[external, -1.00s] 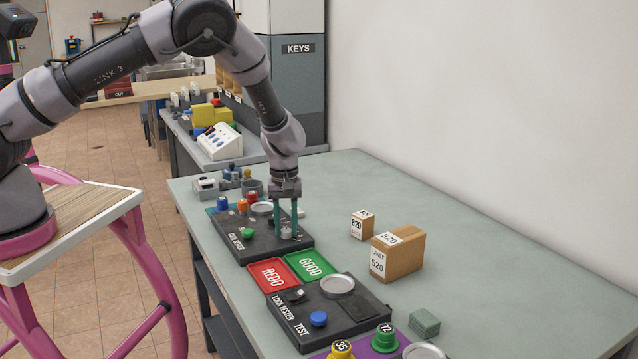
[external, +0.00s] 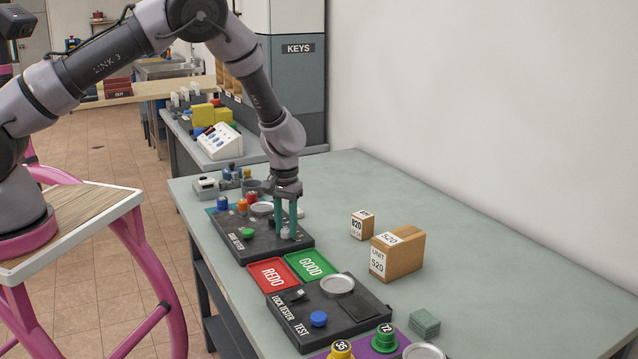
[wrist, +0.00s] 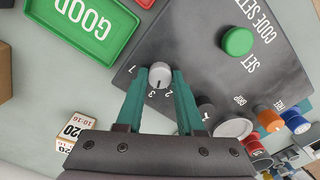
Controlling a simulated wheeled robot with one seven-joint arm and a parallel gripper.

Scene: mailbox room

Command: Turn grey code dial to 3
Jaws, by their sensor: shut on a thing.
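The grey code dial (wrist: 160,77) is a small round knob on the black code setter panel (wrist: 205,60), with the numbers 1, 2 and 3 printed around it. A dark pointer mark shows on its face; I cannot tell for sure which number it is on. My gripper (wrist: 161,74) is shut on the dial, with one teal finger on each side. In the external view, my gripper (external: 287,230) points down at the panel's right end and the dial (external: 286,234) shows between the fingertips.
A green SET button (wrist: 238,41) and a round metal dish (external: 262,208) are on the same panel. The green GOOD tray (external: 311,266) and red REDO tray (external: 273,274) lie nearby. Cardboard boxes (external: 397,255) stand to the right. The table's right side is mostly clear.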

